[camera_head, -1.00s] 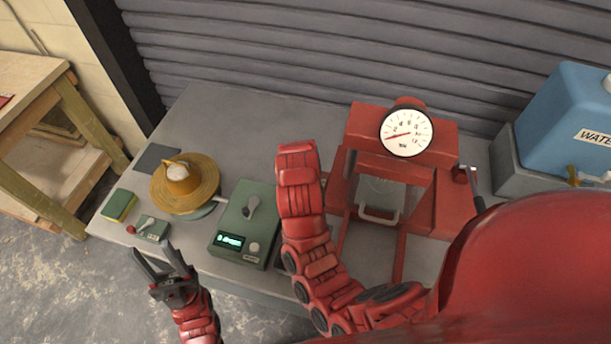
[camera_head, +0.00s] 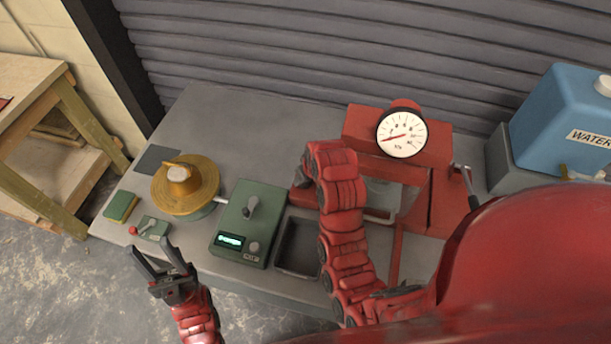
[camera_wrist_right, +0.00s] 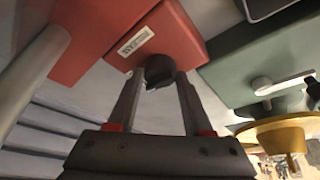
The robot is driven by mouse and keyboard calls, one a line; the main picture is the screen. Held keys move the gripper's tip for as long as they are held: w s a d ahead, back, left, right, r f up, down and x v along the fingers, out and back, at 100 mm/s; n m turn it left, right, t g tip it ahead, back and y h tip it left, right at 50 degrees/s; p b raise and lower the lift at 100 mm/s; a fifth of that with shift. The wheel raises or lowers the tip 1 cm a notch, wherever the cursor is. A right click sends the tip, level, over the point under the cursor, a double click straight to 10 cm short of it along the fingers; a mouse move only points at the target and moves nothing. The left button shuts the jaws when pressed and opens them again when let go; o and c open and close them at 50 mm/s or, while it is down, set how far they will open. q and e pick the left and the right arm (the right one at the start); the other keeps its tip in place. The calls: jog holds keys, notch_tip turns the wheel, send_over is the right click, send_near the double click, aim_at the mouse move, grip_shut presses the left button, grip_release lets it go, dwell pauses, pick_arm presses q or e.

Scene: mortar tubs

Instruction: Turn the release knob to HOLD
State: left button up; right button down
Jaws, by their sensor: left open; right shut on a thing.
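The release knob (camera_wrist_right: 158,72) is a dark round knob on the face of a red block in the right wrist view. A small white label (camera_wrist_right: 136,41) sits beside it; its print is too small to read surely. My right gripper (camera_wrist_right: 160,80) is shut on the knob, one finger on each side. Which way the knob points is hidden between the fingers. In the head view, my right arm hides the knob and the right gripper at the left side of the red press (camera_head: 440,150). My left gripper (camera_head: 150,247) is open and empty in front of the bench's left part.
A dial gauge (camera_head: 402,133) tops the press. A green box with a lit display (camera_head: 230,240), a dark tray (camera_head: 298,247), a yellow round part (camera_head: 203,173) and a sponge (camera_head: 121,206) are on the grey bench. A blue water tank (camera_head: 555,115) stands right.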

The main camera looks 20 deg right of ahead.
dwell(0.3)
jog(key=shift+c, duration=1.5)
grip_release()
